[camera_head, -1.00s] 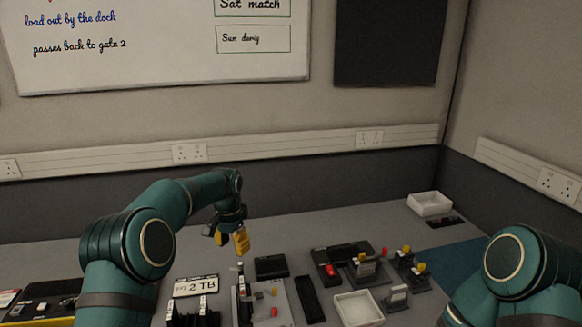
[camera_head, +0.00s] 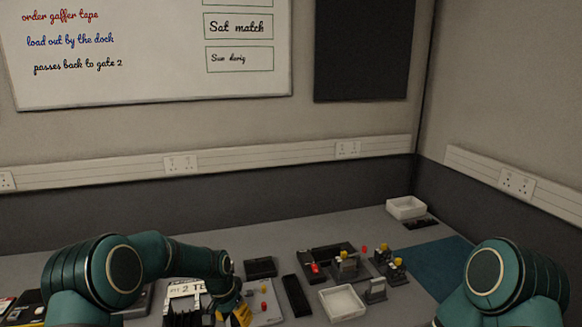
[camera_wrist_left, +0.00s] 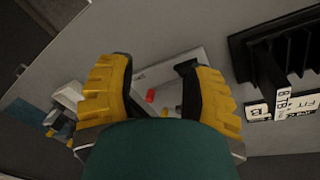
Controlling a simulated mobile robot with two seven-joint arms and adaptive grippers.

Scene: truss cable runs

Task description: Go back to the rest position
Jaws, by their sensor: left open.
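My left gripper (camera_head: 236,314) is low in the head view, at the front of the table, with its yellow fingers pointing down. In the left wrist view its two yellow ridged fingers (camera_wrist_left: 158,100) stand wide apart with nothing between them, so it is open and empty. A grey board (camera_head: 272,310) with small red and yellow parts lies just right of the gripper. My right arm shows at the right edge of the head view, but its gripper is out of sight.
A white tray (camera_head: 342,303) stands right of the board, and another white tray (camera_head: 406,208) is at the back right. A black bar (camera_head: 296,296), a black box (camera_head: 261,267) and small fixtures with yellow knobs are between.

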